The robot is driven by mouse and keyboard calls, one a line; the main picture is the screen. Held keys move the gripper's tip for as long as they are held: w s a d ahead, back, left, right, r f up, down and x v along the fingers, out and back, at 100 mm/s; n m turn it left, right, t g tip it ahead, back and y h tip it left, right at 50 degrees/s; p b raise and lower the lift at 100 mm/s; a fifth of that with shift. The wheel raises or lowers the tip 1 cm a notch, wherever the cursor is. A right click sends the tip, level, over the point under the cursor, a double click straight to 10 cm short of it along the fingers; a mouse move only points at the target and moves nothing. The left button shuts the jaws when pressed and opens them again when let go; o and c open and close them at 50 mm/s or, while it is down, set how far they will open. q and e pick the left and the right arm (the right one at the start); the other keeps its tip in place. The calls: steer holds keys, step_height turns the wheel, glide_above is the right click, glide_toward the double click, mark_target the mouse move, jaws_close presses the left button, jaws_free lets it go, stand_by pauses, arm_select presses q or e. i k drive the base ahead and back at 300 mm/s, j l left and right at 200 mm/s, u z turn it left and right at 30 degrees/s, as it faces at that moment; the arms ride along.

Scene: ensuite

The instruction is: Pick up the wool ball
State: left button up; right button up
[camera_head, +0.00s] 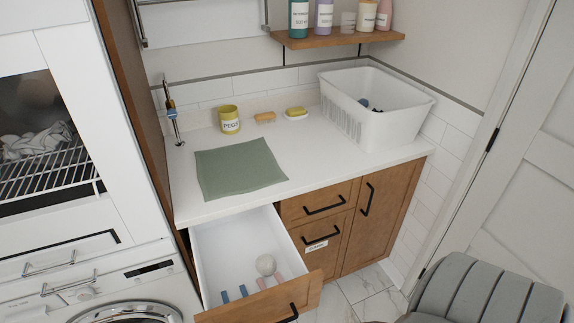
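A pale, round ball (265,264), which looks like the wool ball, lies in the open white-lined drawer (225,244) below the counter. It sits toward the drawer's front right, beside small pink and blue items (234,294) that are too small to make out. Its top and near side are open to view. Neither of my grippers is in view.
The open drawer juts out from the wooden cabinet (330,225). On the counter are a green cloth (238,168), a yellow cup (229,120), a brush, a soap dish and a white basket (375,125). A grey padded seat (485,290) stands at the lower right.

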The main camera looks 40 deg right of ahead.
mark_target(267, 264)
steer(key=z, duration=1.1)
